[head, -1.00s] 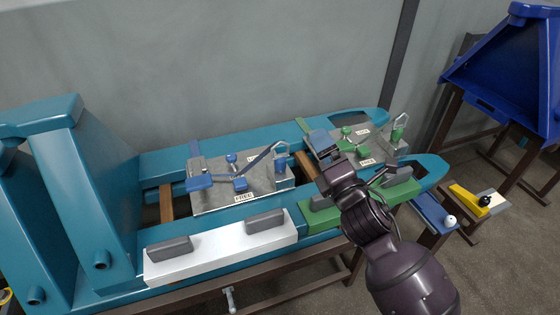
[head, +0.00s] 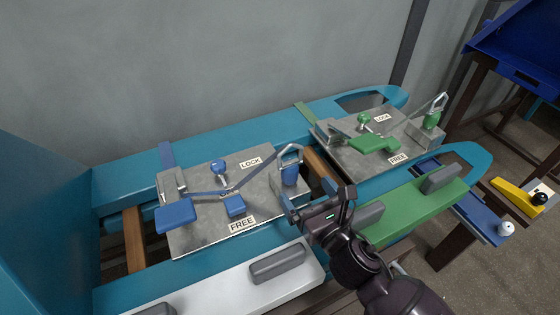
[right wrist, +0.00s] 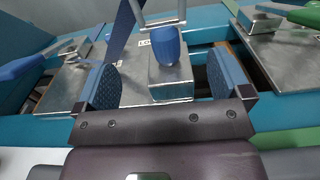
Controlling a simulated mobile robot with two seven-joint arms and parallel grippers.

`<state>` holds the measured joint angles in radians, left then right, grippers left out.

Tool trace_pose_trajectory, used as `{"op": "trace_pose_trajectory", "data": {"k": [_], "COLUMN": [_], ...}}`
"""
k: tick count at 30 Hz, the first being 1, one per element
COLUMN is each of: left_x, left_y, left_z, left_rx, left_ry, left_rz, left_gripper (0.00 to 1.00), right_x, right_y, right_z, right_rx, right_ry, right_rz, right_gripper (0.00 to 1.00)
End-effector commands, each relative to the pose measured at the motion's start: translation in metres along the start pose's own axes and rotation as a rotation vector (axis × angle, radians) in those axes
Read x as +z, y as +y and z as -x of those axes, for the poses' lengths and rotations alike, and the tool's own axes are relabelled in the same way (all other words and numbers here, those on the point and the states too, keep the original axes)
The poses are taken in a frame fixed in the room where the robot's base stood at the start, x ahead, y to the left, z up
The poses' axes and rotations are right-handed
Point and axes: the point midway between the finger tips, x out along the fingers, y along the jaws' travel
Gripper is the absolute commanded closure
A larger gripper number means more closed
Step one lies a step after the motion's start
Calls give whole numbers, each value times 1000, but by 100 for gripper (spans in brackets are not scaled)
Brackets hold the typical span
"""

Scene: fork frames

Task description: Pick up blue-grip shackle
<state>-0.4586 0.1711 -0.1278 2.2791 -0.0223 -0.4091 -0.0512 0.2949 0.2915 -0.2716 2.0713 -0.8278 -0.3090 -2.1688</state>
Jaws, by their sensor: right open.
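The blue-grip shackle (head: 290,173) stands on a metal block at the right end of the near-left metal plate, its metal loop above the blue grip. In the right wrist view its blue grip (right wrist: 167,46) stands upright, centred between the fingers and ahead of them. My right gripper (head: 320,203) is just to the near right of the shackle in the head view. Its blue-padded fingers are spread and empty in the right wrist view (right wrist: 165,84). My left gripper is not in view.
A blue-handled lever (head: 175,216) crosses the plate left of the shackle, between LOCK and FREE labels. A similar plate with a green-grip shackle (head: 432,119) lies to the right. White (head: 215,285) and green (head: 400,217) bars with grey blocks line the near side.

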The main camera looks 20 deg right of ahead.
Motion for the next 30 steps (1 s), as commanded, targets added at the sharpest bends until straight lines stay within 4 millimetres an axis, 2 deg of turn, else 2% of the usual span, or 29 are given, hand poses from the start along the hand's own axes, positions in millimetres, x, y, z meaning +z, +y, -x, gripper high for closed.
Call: {"op": "trace_pose_trajectory", "data": {"k": [4,15,23,30], "left_x": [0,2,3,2], "left_y": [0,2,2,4], "left_z": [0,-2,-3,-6], "left_rx": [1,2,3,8], "left_ry": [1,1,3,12], "left_rz": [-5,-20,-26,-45], "left_gripper": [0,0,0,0], "right_x": [-3,-3,-2,-3], "right_y": [0,-1,-2,-4], "right_z": [-7,-50,-63,-91], "right_rx": [0,-1,0,0], "right_ry": [3,3,3,6], "right_rz": [0,-3,-3,-4], "right_gripper": [4,4,4,4]}}
